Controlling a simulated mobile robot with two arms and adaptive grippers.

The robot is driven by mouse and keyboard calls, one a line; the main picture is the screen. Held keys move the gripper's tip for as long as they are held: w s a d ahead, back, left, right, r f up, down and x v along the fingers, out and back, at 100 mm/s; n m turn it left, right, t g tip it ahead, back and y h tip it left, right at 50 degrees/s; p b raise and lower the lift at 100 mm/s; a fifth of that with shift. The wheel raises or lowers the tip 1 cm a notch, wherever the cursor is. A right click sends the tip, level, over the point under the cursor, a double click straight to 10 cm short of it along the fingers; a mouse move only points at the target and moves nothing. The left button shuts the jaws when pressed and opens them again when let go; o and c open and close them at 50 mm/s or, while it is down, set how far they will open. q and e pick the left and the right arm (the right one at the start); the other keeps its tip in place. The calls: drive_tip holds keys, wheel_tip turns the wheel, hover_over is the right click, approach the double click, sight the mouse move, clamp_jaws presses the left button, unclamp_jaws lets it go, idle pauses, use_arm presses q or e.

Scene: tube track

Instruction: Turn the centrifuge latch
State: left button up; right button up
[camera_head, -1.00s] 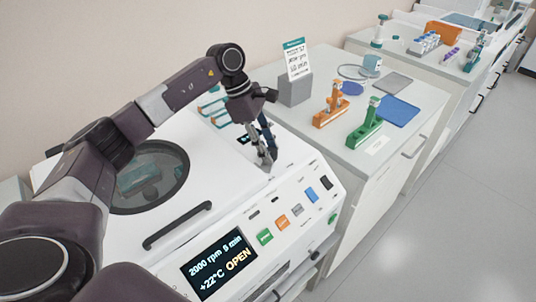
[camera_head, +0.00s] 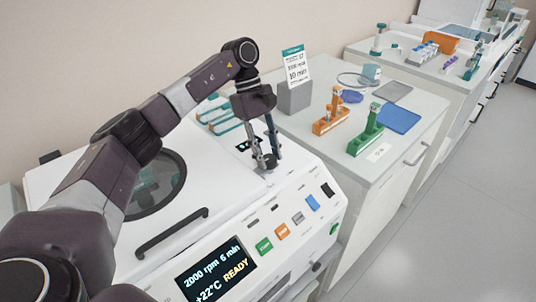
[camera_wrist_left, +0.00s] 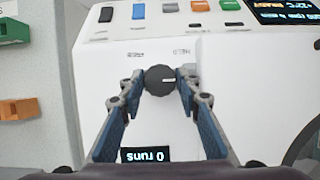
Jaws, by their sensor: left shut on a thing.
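The centrifuge (camera_head: 225,215) is a white bench machine with a dark round window (camera_head: 157,184) in its lid. Its latch is a dark round knob with a white mark, between my fingertips in the left wrist view (camera_wrist_left: 160,80). My left gripper (camera_head: 268,162) points down at the lid and is shut on the latch knob, one finger on each side. In the left wrist view the white mark points to the right. The display (camera_head: 217,266) reads "2000 rpm 5 min, +22°C READY". My right gripper is not in view.
A black lid handle (camera_head: 172,232) lies left of the latch. Coloured buttons (camera_head: 282,231) line the front panel. A side bench holds an orange stand (camera_head: 331,112), a green stand (camera_head: 367,130) and a grey sign holder (camera_head: 293,97).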

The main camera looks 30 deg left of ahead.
use_arm(q)
drive_tip(key=shift+w+r, duration=0.1)
drive_tip(key=shift+r, duration=0.05)
drive_tip(key=o, duration=1.1)
drive_tip(key=v, duration=1.1)
drive_tip(key=shift+a+r, duration=0.15)
drive_tip(key=shift+r, duration=0.25)
